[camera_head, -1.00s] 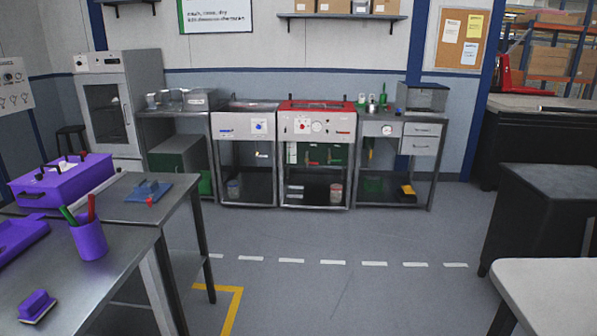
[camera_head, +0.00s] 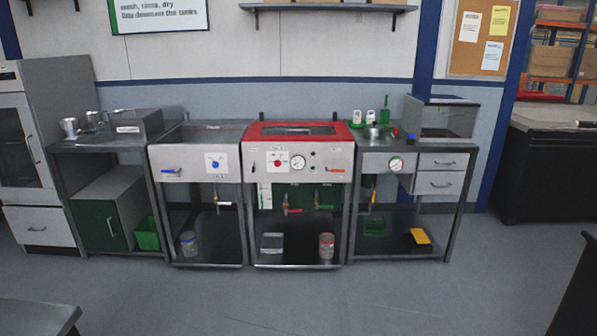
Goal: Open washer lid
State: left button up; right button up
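The washer (camera_head: 298,163) stands in the middle of the row against the back wall. Its red lid (camera_head: 300,132) lies flat on top and looks closed, with a dark window in it. The front panel carries a red knob, a round gauge and a red lever handle. Below are hoses or valves with red and green handles and an open lower shelf. Neither of my grippers is in view.
A sink unit (camera_head: 200,162) with a blue knob stands left of the washer; a bench with drawers (camera_head: 441,173) stands to its right. Open grey floor (camera_head: 310,303) lies in front. A table corner (camera_head: 40,316) shows at lower left, a dark edge at lower right.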

aim_at(342, 133)
jog(key=i+j, duration=0.1)
jog(key=i, duration=2.15)
